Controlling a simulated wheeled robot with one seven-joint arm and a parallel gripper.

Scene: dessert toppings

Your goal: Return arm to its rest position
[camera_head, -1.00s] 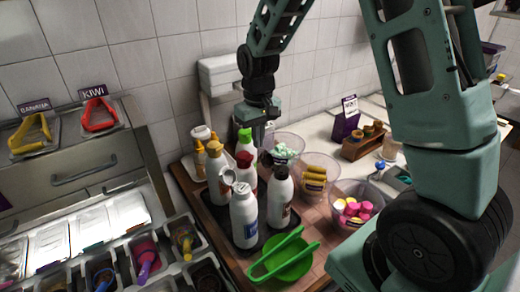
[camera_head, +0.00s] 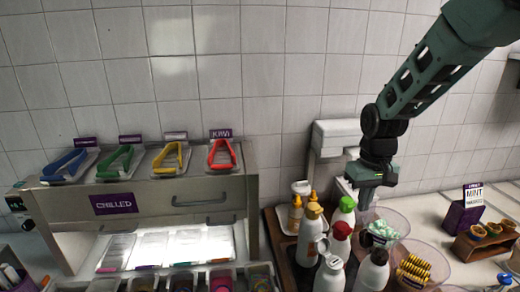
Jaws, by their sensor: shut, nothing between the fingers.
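My gripper (camera_head: 368,196) hangs from my arm at the right of the head view, pointing down. Its fingers are shut with nothing between them. It is just right of the bottle with the green cap (camera_head: 344,212) and by the bowl of pale green and white pieces (camera_head: 381,234). The fingertips are partly hard to make out against the bowl. I cannot tell whether they touch anything.
A bowl of golden rolls (camera_head: 413,270) stands at the lower right. The chilled cabinet (camera_head: 140,205) with coloured tongs is at the left. A white dispenser (camera_head: 340,136) is on the tiled wall behind.

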